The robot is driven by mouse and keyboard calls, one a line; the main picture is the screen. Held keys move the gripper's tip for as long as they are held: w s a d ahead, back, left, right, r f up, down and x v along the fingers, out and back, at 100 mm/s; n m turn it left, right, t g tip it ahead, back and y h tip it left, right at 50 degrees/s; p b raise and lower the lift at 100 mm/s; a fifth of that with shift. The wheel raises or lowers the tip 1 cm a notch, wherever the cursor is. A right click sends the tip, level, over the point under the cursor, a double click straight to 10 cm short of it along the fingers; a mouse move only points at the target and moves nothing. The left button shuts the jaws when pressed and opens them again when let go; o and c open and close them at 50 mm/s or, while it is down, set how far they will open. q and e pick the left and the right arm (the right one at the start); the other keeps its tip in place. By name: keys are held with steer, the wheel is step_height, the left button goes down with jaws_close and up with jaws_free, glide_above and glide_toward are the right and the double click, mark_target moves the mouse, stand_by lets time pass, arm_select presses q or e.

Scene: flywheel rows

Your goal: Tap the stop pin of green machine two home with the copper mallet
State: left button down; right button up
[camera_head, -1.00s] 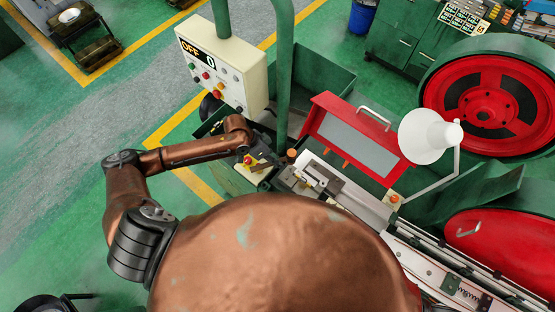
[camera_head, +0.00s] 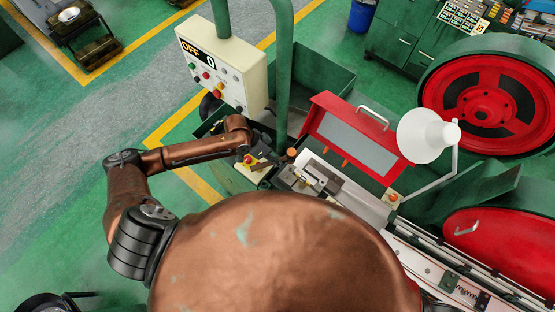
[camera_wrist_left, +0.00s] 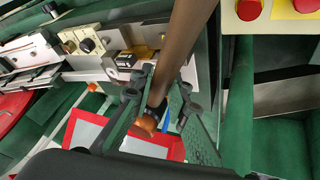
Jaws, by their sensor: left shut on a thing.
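My left gripper (camera_wrist_left: 160,105) is shut on the copper mallet (camera_wrist_left: 187,40), whose brown shaft runs down between the dark green fingers. A copper-coloured end (camera_wrist_left: 145,125) shows below a dark band. In the head view, my left arm reaches in from the left and its gripper (camera_head: 277,161) is small and partly hidden above the near end of the green machine. A copper-coloured round end (camera_head: 291,152) shows beside it. The machine's metal fixture (camera_head: 318,177) lies just to the right. I cannot make out the stop pin. My right gripper is out of view.
A red-framed guard (camera_head: 345,140), a white lamp (camera_head: 425,135) and a red flywheel (camera_head: 482,105) stand to the right. Red buttons (camera_wrist_left: 248,9) show in the wrist view.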

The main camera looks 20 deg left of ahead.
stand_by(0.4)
arm_select(q)
step_height(320, 180, down, 7)
steer(key=b, duration=0.4)
step_height(320, 180, up, 7)
steer(key=p, duration=0.6)
steer(key=shift+f, duration=0.35)
